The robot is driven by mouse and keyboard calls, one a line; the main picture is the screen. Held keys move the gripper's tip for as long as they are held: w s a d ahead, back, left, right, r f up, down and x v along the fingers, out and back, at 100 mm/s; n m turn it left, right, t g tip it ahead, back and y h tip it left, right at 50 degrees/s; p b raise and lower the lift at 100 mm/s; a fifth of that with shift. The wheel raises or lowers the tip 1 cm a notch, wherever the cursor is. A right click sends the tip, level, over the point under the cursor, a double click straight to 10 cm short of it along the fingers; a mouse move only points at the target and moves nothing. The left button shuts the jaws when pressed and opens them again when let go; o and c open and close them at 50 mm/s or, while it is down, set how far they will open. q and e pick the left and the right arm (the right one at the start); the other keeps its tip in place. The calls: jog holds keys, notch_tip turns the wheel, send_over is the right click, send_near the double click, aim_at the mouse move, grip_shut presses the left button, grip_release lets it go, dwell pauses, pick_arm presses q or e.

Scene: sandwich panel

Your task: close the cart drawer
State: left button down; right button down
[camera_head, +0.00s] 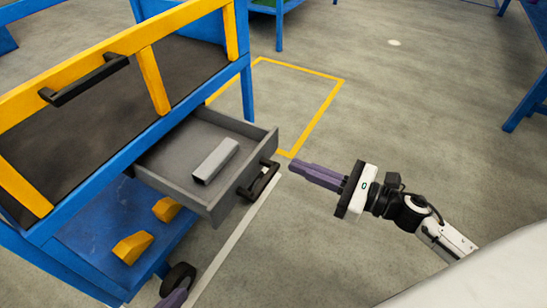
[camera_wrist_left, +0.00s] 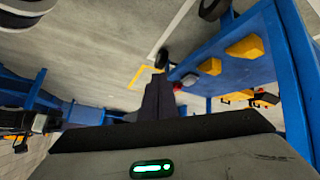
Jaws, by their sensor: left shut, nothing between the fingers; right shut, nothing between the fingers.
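The blue cart (camera_head: 243,90) stands at the left of the head view. Its grey drawer (camera_head: 175,190) is pulled out, with a black handle (camera_head: 260,181) on its front and a light grey bar (camera_head: 215,161) inside. My right gripper (camera_head: 294,165) is shut and empty, its purple fingers pointing left towards the drawer front, with a small gap to the handle in the picture. My left gripper (camera_head: 178,296) shows only as a purple tip at the bottom edge, below the drawer near a wheel. In the left wrist view its fingers (camera_wrist_left: 158,80) are shut and empty.
Yellow wedge blocks (camera_head: 133,247) sit on the cart's lower blue shelf (camera_head: 85,232). A black caster wheel (camera_head: 178,279) is at the shelf's corner. A yellow-outlined floor area (camera_head: 300,105) lies behind the drawer. Blue tables stand at the far edges; the floor at right is clear.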

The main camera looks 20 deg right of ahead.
aim_at(260, 151)
jog(key=x, duration=0.7)
jog(key=shift+w+a+b, duration=0.2)
jog(key=shift+w+b, duration=0.05)
jog(key=shift+b, duration=0.1)
pick_arm(q)
jog(key=shift+w+d+r, duration=0.1)
jog(key=shift+d+r, duration=0.15)
jog(key=shift+r, duration=0.05)
pick_arm(e)
jog(key=shift+a, duration=0.1)
